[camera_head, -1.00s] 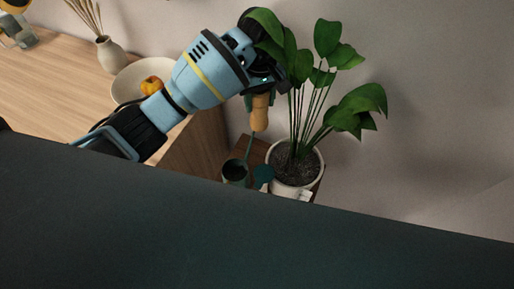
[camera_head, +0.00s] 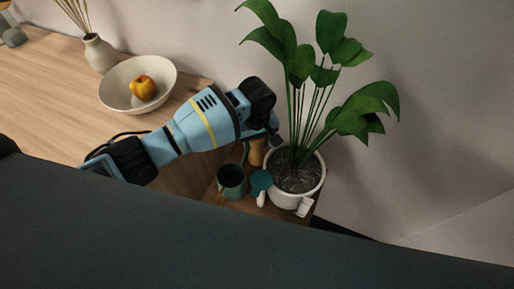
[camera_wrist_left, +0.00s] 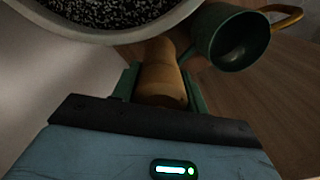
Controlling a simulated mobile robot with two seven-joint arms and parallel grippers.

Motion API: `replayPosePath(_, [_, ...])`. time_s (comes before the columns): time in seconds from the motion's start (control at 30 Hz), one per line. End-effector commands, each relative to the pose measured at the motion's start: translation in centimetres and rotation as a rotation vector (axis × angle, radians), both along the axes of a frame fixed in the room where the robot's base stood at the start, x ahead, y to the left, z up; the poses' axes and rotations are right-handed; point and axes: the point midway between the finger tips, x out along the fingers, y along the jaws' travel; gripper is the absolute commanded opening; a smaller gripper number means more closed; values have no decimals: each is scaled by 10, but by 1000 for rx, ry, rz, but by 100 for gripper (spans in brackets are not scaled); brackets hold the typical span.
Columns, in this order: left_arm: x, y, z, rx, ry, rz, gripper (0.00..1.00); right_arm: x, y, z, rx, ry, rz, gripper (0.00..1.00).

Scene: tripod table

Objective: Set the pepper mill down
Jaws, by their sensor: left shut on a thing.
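The pepper mill is light wood; it shows in the head view (camera_head: 257,153) and in the wrist view (camera_wrist_left: 160,80). My left gripper (camera_head: 262,143) is shut on it, with green fingers on both sides in the wrist view (camera_wrist_left: 156,84). The mill is low over the small wooden table (camera_wrist_left: 275,110), close beside the white plant pot and the dark green mug. Its far end is partly hidden, so I cannot tell whether it touches the table. My right gripper is not in view.
The white pot (camera_head: 318,184) holds a tall leafy plant.

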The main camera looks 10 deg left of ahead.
Motion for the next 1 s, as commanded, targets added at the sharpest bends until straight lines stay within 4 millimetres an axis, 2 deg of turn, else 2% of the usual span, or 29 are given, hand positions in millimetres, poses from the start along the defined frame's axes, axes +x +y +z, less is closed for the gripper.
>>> replayPosePath(0.17, [0,0,-4,0,-1,-1,1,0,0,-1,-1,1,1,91])
replayPosePath(0.43, [0,-1,-40,0,1,-1,1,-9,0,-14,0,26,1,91])
replayPosePath(0.9, [0,-1,-45,-1,-2,-1,1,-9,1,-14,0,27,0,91])
replayPosePath(0.93, [0,-1,-45,0,-1,-1,45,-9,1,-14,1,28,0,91])
replayPosePath(1.0, [0,0,-45,-1,-2,-1,54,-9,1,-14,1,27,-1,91])
